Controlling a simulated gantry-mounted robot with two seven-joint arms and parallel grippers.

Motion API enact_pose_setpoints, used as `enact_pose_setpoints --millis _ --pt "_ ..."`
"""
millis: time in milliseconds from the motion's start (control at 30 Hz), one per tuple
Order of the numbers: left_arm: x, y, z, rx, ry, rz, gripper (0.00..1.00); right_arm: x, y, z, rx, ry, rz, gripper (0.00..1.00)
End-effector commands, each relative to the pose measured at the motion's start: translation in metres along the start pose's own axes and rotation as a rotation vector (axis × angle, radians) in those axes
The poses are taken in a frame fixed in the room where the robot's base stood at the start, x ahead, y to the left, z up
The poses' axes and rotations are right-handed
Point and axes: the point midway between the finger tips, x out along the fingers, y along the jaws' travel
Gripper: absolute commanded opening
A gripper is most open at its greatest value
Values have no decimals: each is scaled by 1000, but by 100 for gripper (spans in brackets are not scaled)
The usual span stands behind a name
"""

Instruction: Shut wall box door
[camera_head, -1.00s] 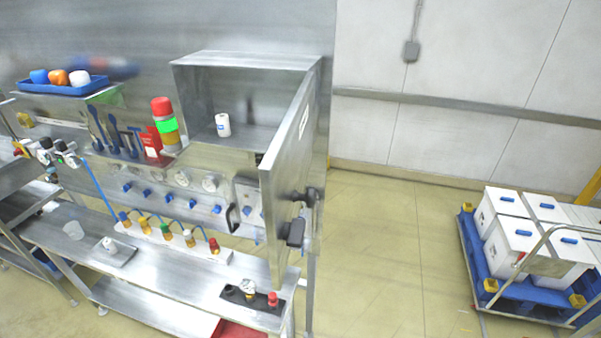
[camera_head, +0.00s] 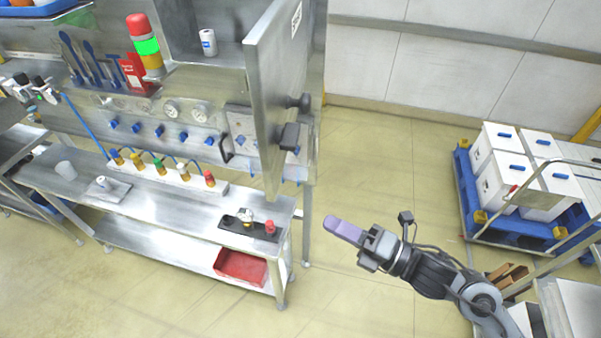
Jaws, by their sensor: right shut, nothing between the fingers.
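The wall box (camera_head: 185,46) is a grey metal cabinet on the wall, standing open, with a white bottle (camera_head: 208,42) inside. Its metal door (camera_head: 278,85) is swung out toward me at the box's right side, with a white label near its top and dark handles or latches on its right face. My right gripper (camera_head: 330,222) is shut and empty, low and to the right of the door, well apart from it over the floor. My left gripper is not in view.
A metal bench (camera_head: 150,205) with several coloured-cap valves stands below the box. A red tray (camera_head: 240,266) is on its lower shelf. At right, a blue cart (camera_head: 470,200) carries several white boxes (camera_head: 495,145). The floor between is clear.

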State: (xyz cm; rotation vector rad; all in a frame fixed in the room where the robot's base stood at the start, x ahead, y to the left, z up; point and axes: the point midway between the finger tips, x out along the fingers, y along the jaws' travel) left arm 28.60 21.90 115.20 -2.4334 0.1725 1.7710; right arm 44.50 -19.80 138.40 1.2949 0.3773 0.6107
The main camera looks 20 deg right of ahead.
Motion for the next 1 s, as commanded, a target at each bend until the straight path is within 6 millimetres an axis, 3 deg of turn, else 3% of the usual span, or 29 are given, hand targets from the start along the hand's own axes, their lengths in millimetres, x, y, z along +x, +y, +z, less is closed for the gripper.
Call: enact_pose_setpoints --millis 33,200,333,500,733,1000 --pt "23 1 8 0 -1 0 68 -1 10 8 -190 86 79 0" --pt "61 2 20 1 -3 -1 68 -20 70 27 -694 313 261 0" --pt "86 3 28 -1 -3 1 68 -35 110 44 -950 377 275 0" --pt "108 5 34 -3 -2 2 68 -49 160 59 -1194 335 251 0" --pt "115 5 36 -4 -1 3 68 -54 185 57 -1293 309 260 0" --pt "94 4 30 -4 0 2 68 -33 192 50 -1294 308 263 0"
